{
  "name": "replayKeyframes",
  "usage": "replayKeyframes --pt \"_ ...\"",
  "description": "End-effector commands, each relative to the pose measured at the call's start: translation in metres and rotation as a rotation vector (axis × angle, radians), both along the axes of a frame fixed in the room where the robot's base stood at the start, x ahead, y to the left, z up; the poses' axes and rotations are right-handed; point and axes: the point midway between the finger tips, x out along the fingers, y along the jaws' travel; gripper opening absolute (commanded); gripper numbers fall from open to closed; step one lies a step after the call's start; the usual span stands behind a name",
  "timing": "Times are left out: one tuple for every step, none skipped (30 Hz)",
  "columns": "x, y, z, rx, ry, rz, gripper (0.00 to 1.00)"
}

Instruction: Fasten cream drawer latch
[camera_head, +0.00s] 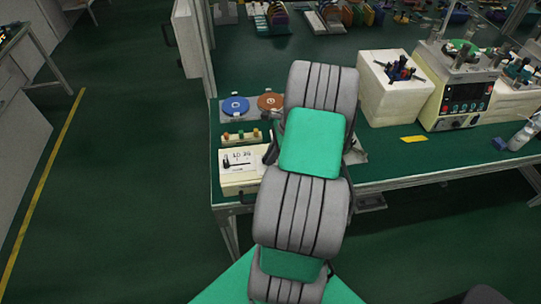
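The cream drawer box (239,181) sits at the front left corner of the green bench. Its pale top face carries a dark lever-like latch (238,164) and small dark markings. A dark part of my gripper (270,153) shows at the arm's left edge, close to the box's upper right corner. Whether it touches the box cannot be told. The fingers are mostly hidden behind the arm.
Blue (235,106) and orange (270,102) discs lie behind the box, with a row of small coloured pieces (241,136) between. A cream block (393,90) and a control machine (462,90) stand right. A post rises at back left. The left floor is clear.

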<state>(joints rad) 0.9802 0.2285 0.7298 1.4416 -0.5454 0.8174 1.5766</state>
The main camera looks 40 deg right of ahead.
Motion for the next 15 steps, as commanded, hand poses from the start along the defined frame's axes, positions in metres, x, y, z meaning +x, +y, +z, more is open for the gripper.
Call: replayKeyframes --pt "0.0000 0.0000 0.0001 0.000 0.000 0.000 0.09" --pt "0.0000 0.0000 0.0001 0.000 0.000 0.000 0.06" --pt "0.0000 0.0000 0.0001 0.000 0.000 0.000 0.03" --pt "0.0000 0.0000 0.0001 0.000 0.000 0.000 0.01" --pt "0.0000 0.0000 0.0001 0.000 0.000 0.000 0.00" --pt "0.0000 0.0000 0.0002 0.000 0.000 0.000 0.00" --pt "0.0000 0.0000 0.0002 0.000 0.000 0.000 0.00" --pt "0.0000 0.0000 0.0002 0.000 0.000 0.000 0.00" --pt "0.0000 0.0000 0.0002 0.000 0.000 0.000 0.00" --pt "0.0000 0.0000 0.0002 0.000 0.000 0.000 0.00" --pt "0.0001 0.0001 0.0003 0.000 0.000 0.000 0.00" --pt "0.0001 0.0001 0.0003 0.000 0.000 0.000 0.00" --pt "0.0000 0.0001 0.0004 0.000 0.000 0.001 0.00" --pt "0.0001 0.0000 0.0004 0.000 0.000 0.001 0.00" --pt "0.0001 0.0000 0.0004 0.000 0.000 0.001 0.00"
